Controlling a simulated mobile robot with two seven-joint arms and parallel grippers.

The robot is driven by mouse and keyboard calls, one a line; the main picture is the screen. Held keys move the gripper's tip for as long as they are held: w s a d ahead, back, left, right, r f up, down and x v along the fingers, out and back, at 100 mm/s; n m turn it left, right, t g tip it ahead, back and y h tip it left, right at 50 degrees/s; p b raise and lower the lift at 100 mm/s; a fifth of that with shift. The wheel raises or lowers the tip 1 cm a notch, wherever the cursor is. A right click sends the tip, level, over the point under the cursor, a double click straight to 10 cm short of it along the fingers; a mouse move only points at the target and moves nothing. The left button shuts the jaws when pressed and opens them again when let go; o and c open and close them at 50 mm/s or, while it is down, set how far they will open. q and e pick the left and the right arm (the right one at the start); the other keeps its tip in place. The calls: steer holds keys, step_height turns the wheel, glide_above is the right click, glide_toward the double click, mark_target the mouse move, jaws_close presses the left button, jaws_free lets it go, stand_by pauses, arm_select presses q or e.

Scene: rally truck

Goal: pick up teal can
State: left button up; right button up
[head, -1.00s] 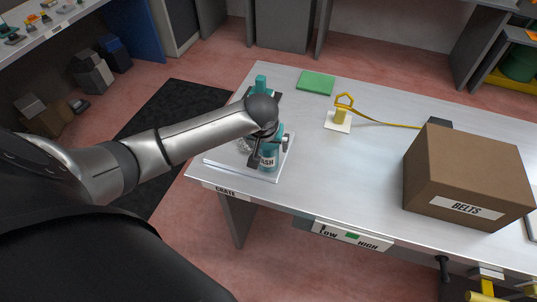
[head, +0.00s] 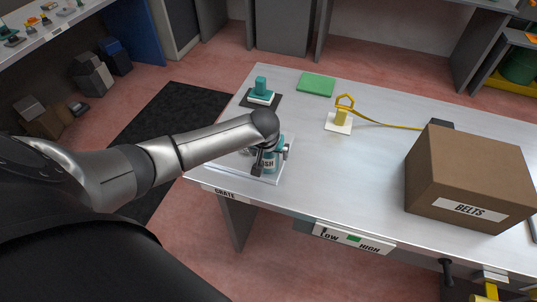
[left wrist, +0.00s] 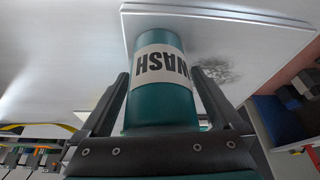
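The teal can (head: 276,155) has a white label with black letters and stands upright on a white tray (head: 273,182) near the table's left end. In the left wrist view the can (left wrist: 160,108) shows upside down, with the word WASH on its label. My left gripper (head: 271,161) has one finger on each side of the can. In the left wrist view narrow gaps show beside the can, so the gripper (left wrist: 160,72) looks open around it. Contact at the fingertips is hard to judge. My right gripper is not in view.
Behind the tray, a teal and white object (head: 261,92) sits on a dark mat. A green pad (head: 316,84) and a yellow hexagonal piece (head: 344,103) on a white base stand farther right. A brown BELTS box (head: 468,170) fills the right side. The middle of the table is clear.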

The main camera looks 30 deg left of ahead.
arm_select(q)
jaws_close()
stand_by(0.6)
steer(key=shift+r, duration=0.1)
step_height(320, 180, up, 20)
steer(key=p, duration=0.2)
steer(key=shift+p, duration=0.4)
